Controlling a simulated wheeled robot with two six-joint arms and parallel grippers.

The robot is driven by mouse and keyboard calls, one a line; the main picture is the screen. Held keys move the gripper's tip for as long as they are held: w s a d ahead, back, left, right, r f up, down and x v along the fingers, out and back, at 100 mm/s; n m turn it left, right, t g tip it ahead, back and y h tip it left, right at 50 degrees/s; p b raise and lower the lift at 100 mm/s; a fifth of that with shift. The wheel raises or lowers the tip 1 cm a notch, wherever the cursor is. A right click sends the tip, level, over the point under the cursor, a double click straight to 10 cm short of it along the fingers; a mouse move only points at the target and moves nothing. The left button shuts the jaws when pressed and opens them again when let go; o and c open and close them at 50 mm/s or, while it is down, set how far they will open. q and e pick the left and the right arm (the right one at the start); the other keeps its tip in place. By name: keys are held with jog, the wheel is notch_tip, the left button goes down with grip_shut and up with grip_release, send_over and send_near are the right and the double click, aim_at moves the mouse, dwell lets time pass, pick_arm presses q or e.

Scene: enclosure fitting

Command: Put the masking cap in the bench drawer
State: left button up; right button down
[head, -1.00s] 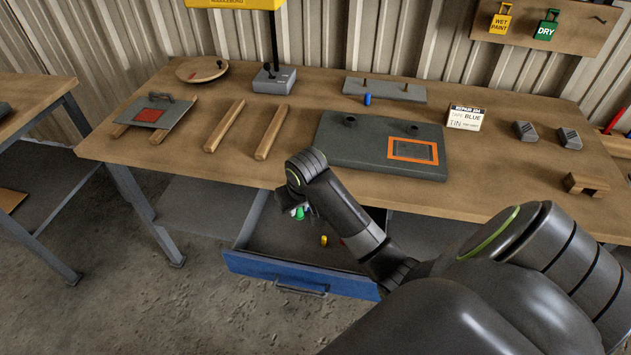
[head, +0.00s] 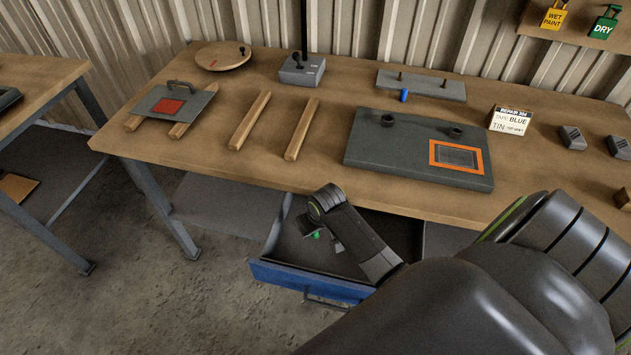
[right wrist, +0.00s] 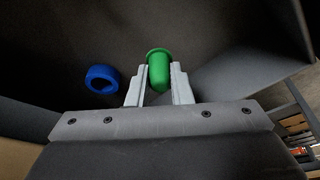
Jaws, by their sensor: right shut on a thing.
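The bench drawer (head: 290,273) with a blue front is pulled open under the bench. My right gripper (head: 312,236) reaches into the drawer space from above. It is shut on a small green cap (right wrist: 159,70), which sits between the two fingertips in the right wrist view. The same green cap shows as a small patch in the head view (head: 317,234). Whether the cap touches the drawer floor, I cannot tell. My right arm hides part of the drawer. My left gripper is not in view.
A blue ring-shaped piece (right wrist: 102,79) lies beside the held cap in the right wrist view. The bench top (head: 225,165) above bears a grey plate with an orange frame (head: 365,150), wooden strips (head: 302,130) and a small blue piece (head: 403,95).

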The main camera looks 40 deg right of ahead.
aim_at(314, 244)
notch_tip(314, 244, down, 2)
jog(key=shift+f, duration=0.25)
notch_tip(314, 244, down, 3)
jog(key=shift+f, duration=0.2)
jog(key=shift+f+b, duration=0.15)
jog(key=shift+b, duration=0.15)
jog(key=c, duration=1.3)
grip_release()
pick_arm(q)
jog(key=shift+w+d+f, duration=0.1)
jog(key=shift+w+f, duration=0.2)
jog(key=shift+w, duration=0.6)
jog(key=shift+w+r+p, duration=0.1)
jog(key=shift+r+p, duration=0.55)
pick_arm(e)
jog(key=v, duration=1.2)
